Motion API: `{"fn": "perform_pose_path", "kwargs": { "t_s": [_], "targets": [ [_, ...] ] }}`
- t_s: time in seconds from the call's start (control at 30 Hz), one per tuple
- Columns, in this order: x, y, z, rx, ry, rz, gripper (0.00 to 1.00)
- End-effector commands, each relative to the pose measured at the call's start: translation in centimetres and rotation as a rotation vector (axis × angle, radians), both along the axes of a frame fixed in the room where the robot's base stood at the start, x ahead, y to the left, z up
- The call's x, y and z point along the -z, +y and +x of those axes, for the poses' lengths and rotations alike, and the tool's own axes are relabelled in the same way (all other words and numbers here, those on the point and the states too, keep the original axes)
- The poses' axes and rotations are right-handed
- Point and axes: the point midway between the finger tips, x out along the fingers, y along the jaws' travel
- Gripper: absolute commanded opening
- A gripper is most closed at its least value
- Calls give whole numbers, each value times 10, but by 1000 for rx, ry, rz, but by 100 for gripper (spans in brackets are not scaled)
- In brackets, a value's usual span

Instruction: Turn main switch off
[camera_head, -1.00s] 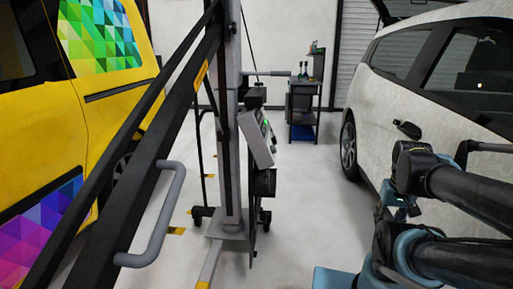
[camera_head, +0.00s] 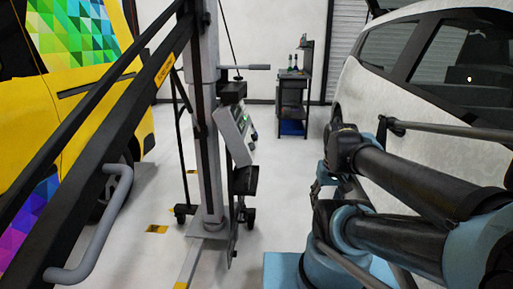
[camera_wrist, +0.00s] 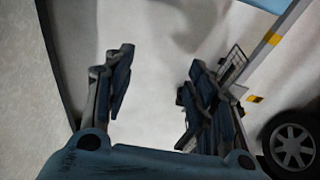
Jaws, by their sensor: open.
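A grey control box (camera_head: 234,134) with a small green-lit display is mounted on the upright column (camera_head: 207,130) of a wheeled machine, left of centre in the head view. The main switch cannot be made out on it. My gripper (camera_wrist: 157,78) is open and empty in the wrist view, its two dark fingers spread over pale floor. In the head view my arm reaches in from the right, to the right of the box and apart from it. The fingers are not clear there. The control box cannot be recognised in the wrist view.
A yellow van (camera_head: 60,100) with coloured panels stands left, behind a long black beam with a grey handle (camera_head: 95,225). A white car (camera_head: 430,70) stands right, close to my arm. A dark cart (camera_head: 293,95) with bottles is at the back. Floor (camera_head: 285,165) between machine and arm is clear.

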Motion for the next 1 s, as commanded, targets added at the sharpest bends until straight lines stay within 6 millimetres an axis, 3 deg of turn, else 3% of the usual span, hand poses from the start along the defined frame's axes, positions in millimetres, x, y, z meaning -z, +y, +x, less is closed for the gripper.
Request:
{"fn": "perform_pose_path", "kwargs": {
  "t_s": [0.17,0.37,1.0],
  "targets": [
    [-13,15,15,83,21,72,56],
    [-37,38,48,262,74,221,56],
    [-93,93,190,804,365,666,56]
  ]
}}
